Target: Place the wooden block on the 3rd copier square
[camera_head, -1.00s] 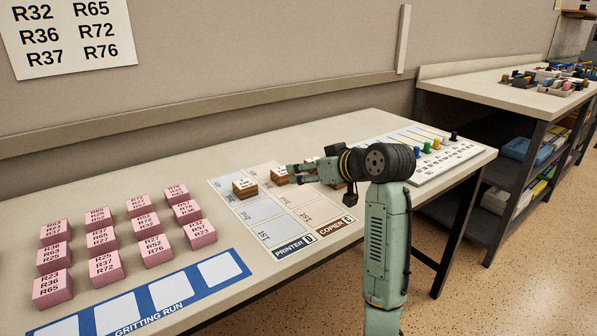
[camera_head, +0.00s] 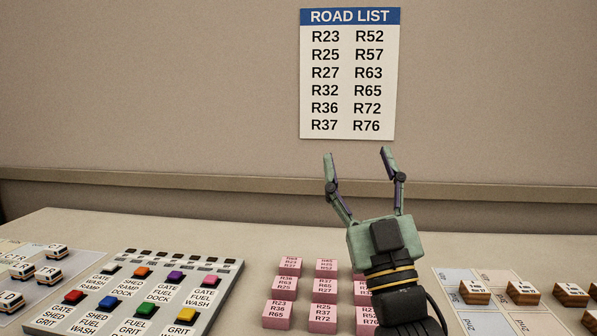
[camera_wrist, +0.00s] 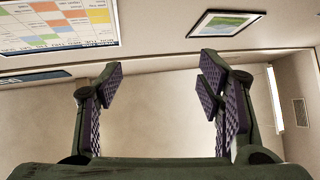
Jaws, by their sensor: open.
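Several brown wooden blocks with pale labelled tops stand in a row at the lower right of the head view, among them a left one (camera_head: 475,291), a middle one (camera_head: 523,292) and a right one (camera_head: 571,294). The left ones stand on or at the pale mat (camera_head: 459,276) with printed squares. The mat's lower part is cut off, and I cannot tell which square is the 3rd copier one. My gripper (camera_head: 357,153) is open and empty, raised with its fingers upward before the wall, left of the blocks. Its spread fingers also show in the wrist view (camera_wrist: 163,78).
Pink labelled blocks (camera_head: 290,267) stand mid-table, partly behind my arm. A grey button panel (camera_head: 120,318) and small white vehicle-like pieces (camera_head: 47,275) are at left. A road list (camera_head: 349,75) hangs on the wall. The wrist view shows a picture (camera_wrist: 228,23) and a chart (camera_wrist: 55,25).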

